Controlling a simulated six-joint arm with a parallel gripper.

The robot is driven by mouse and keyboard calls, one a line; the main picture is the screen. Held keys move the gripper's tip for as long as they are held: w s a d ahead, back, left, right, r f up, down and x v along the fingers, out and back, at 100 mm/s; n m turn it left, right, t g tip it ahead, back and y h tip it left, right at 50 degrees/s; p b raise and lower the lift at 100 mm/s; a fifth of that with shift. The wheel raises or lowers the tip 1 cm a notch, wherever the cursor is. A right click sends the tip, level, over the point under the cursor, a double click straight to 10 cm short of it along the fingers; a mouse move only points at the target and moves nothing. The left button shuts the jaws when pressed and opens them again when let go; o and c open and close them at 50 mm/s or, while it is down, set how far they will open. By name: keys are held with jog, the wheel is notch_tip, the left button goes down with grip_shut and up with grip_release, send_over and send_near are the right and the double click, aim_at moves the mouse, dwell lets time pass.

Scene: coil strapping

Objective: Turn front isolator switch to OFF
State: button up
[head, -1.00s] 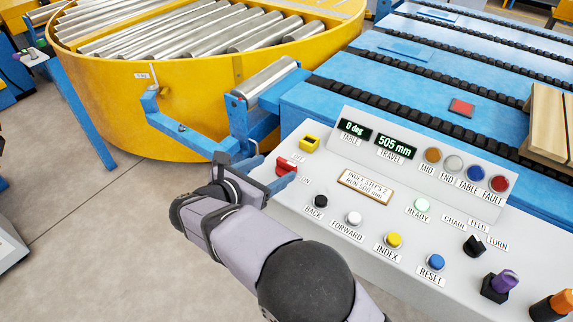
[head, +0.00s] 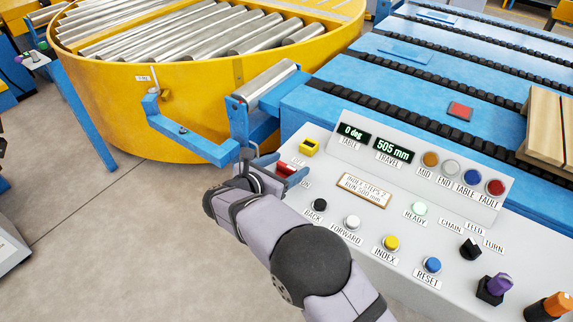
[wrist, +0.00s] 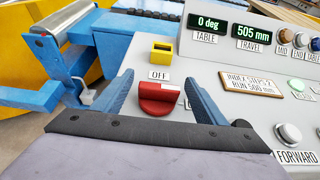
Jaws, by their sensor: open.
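The red isolator switch (wrist: 158,98) sits on the sloped panel below a label reading OFF (wrist: 159,74). Its red handle lies roughly crosswise with a pale mark at its right end. In the head view the switch (head: 287,168) is partly hidden by my gripper (head: 268,166). My gripper in the wrist view (wrist: 160,92) is open, with one blue finger to the left of the switch and one to the right. The fingers look apart from the handle; how deep they reach is hard to tell. The label below the switch is mostly hidden.
A yellow square block (wrist: 162,52) stands on the panel just behind the switch. Displays read 0 deg (head: 354,132) and 505 mm (head: 394,150). A black BACK button (head: 319,205) and a white FORWARD button (head: 351,222) lie to the right. A blue bracket (head: 190,135) stands left of the panel.

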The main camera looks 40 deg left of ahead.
jog(key=c, duration=1.1)
jog(key=shift+o, duration=0.2)
